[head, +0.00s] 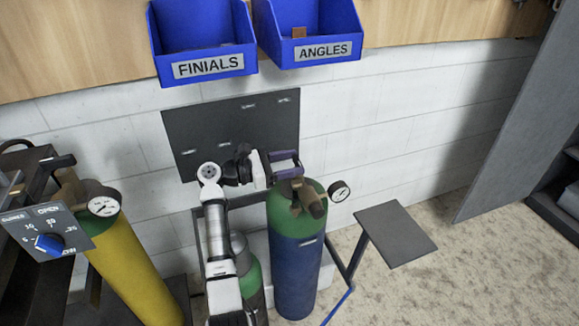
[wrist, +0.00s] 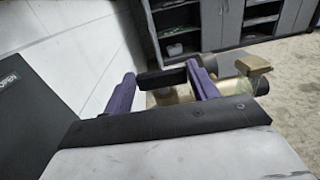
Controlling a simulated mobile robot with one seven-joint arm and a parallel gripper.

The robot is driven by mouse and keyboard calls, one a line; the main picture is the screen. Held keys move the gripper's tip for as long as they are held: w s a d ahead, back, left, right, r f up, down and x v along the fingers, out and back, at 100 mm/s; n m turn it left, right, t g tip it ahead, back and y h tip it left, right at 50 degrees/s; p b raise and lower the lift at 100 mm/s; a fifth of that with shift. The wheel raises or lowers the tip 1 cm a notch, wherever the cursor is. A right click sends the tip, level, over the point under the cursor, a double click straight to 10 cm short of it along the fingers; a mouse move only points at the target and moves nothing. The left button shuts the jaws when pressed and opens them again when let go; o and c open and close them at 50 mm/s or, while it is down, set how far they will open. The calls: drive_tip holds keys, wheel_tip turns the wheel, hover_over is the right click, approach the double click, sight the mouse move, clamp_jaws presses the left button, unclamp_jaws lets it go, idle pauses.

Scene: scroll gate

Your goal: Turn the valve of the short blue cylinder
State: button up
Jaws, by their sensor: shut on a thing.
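The blue cylinder (head: 297,275) has a green shoulder and stands upright in a frame by the wall. A brass valve body and regulator (head: 312,203) sit on its top, with a round gauge (head: 340,191) to the right. My gripper (head: 286,163) is at the top of this cylinder, coming from the left. In the wrist view, its purple fingers (wrist: 163,72) are on either side of a dark valve piece (wrist: 163,78) and shut on it. Brass fittings (wrist: 258,62) show beyond the right finger. The gripper hides most of the valve in the head view.
A grey-green cylinder (head: 252,273) stands left of the blue one, partly behind my arm. A yellow cylinder (head: 130,268) and a dial panel (head: 45,235) are at left. A small grey plate (head: 396,235) stands at right. Blue bins (head: 205,65) hang above. Floor at right is clear.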

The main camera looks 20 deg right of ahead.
drive_tip(key=o, duration=0.7)
drive_tip(key=a+b, duration=0.1)
drive_tip(key=a, duration=0.3)
drive_tip(key=a+b, duration=0.1)
drive_tip(key=a, duration=0.4)
drive_tip(key=a+b, duration=0.1)
drive_tip(key=a, duration=0.3)
drive_tip(key=shift+w+a+b, duration=0.25)
drive_tip(key=shift+a+b, duration=0.1)
drive_tip(key=shift+o, duration=0.4)
